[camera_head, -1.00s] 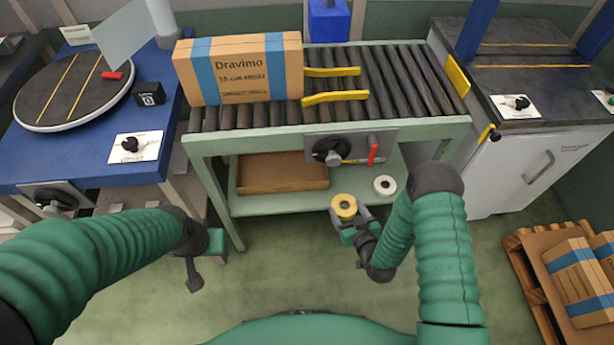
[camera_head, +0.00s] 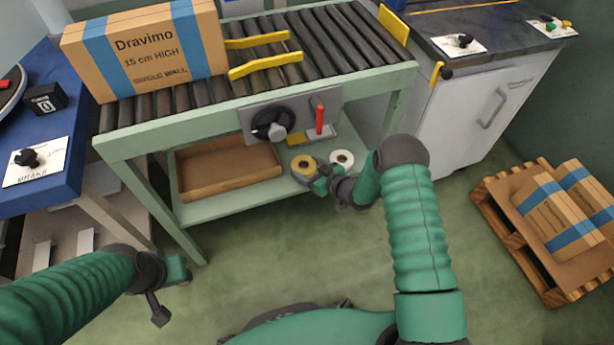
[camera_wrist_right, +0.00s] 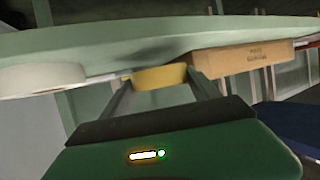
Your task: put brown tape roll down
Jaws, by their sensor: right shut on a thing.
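The brown tape roll (camera_head: 303,166) is a yellowish-brown ring at the lower shelf (camera_head: 205,207) of the green conveyor stand. My right gripper (camera_head: 314,176) is shut on it, and the roll also shows between the two fingers in the right wrist view (camera_wrist_right: 160,76). The roll is level with the shelf top; I cannot tell whether it touches it. A white tape roll (camera_head: 342,158) lies just right of it, and also shows in the wrist view (camera_wrist_right: 42,78). My left gripper (camera_head: 178,272) hangs at the lower left, away from the shelf; its fingers are unclear.
A cardboard tray (camera_head: 228,187) lies on the shelf to the left. Above, a Dravimo box (camera_head: 147,52) stands on the rollers (camera_head: 325,58). A control panel with a black knob (camera_head: 272,124) and a red lever (camera_head: 319,119) overhangs the shelf. A loaded pallet (camera_head: 520,235) is at right.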

